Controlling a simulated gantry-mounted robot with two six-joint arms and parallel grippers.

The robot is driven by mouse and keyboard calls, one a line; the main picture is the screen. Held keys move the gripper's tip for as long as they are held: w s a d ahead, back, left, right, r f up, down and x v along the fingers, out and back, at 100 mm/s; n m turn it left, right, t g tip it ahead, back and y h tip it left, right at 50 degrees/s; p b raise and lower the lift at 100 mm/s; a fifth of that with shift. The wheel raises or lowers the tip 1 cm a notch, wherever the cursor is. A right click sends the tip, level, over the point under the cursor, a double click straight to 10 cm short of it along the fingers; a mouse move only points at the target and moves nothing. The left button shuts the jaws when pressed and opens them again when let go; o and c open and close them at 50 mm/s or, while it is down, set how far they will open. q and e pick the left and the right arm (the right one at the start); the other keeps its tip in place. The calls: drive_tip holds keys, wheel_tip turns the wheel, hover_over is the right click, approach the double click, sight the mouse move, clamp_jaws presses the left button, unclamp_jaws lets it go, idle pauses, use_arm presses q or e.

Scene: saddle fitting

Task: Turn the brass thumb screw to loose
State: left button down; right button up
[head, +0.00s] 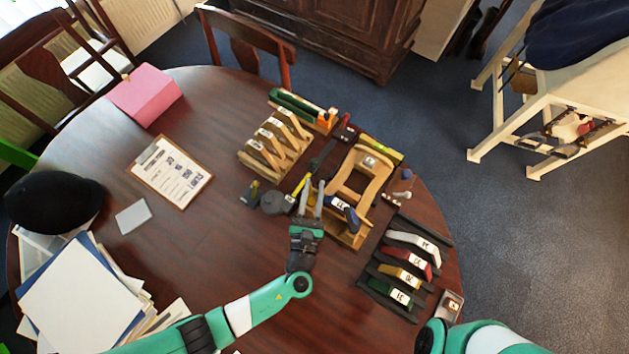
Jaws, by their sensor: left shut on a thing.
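The wooden saddle frame (373,187) stands right of the middle of the table, with a blue numbered piece (343,212) at its front left. My left gripper (311,186) is at the frame's left side, its two grey fingers pointing away from me and close together. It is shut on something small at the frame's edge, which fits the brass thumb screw. The screw itself is hidden or too small to make out between the fingertips. My right arm shows at the bottom right, but its gripper is not in view.
A wooden rack (272,146) of pale numbered pieces stands at the back left. A dark rack (404,262) with white, red, yellow and green pieces is at the right. A grey round object (273,203) lies near the gripper.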

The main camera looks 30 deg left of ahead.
idle(0.3)
use_arm(q)
drive_tip(key=c, duration=0.6)
unclamp_jaws()
